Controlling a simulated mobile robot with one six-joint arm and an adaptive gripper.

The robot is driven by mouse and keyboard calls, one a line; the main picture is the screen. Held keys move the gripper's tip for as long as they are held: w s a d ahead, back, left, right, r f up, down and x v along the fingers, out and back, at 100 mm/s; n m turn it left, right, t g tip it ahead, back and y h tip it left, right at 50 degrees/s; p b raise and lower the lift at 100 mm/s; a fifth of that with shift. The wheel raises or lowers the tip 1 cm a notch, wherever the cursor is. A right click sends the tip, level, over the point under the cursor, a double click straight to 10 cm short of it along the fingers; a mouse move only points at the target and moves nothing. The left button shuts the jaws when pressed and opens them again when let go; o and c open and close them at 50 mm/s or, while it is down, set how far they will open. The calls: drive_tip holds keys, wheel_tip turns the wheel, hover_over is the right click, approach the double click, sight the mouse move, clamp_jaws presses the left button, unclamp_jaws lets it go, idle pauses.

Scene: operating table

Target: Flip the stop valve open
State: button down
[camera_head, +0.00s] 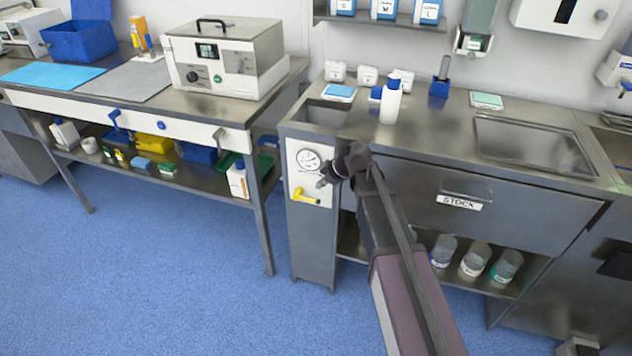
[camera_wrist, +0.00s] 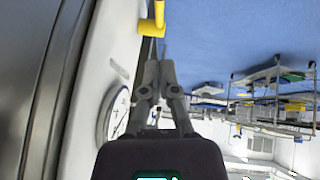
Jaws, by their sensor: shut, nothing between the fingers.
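The stop valve has a yellow lever (camera_head: 306,197) on a white panel at the front of the narrow cabinet. In the head view the lever lies nearly level, sloping slightly down to the right. In the wrist view part of the yellow lever (camera_wrist: 152,22) shows at the top edge, beyond my fingertips. My gripper (camera_head: 322,182) is just above and right of the lever, in front of the panel. In the wrist view my gripper (camera_wrist: 159,66) has its fingertips together, with nothing held. A gap shows between fingertips and lever. The lever's pivot is partly unclear.
A round gauge (camera_head: 308,160) sits on the panel above the lever, close to my gripper; it also shows in the wrist view (camera_wrist: 118,112). The STOCK drawer (camera_head: 520,215) is right of my arm. A bench (camera_head: 190,115) stands left, with open floor in front.

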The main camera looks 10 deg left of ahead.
drive_tip(key=d+p+v, duration=0.1)
drive_tip(key=p+v, duration=0.3)
drive_tip(key=v, duration=0.3)
drive_tip(key=shift+f, duration=0.3)
drive_tip(key=shift+s, duration=0.15)
drive_tip(key=s+d+f+m+g+h, duration=0.35)
drive_tip(key=s+d+m+h, duration=0.35)
drive_tip(key=s+d+m, duration=1.25)
wheel_tip(320, 180, up, 14)
drive_tip(key=w+d+n+p, duration=0.1)
drive_tip(key=n+p, duration=0.1)
drive_tip(key=p, duration=1.2)
drive_tip(key=shift+w+d+r+n+p, duration=0.15)
drive_tip(key=shift+r+n+p, duration=0.05)
drive_tip(key=shift+n+p, duration=0.2)
drive_tip(key=shift+t, duration=0.25)
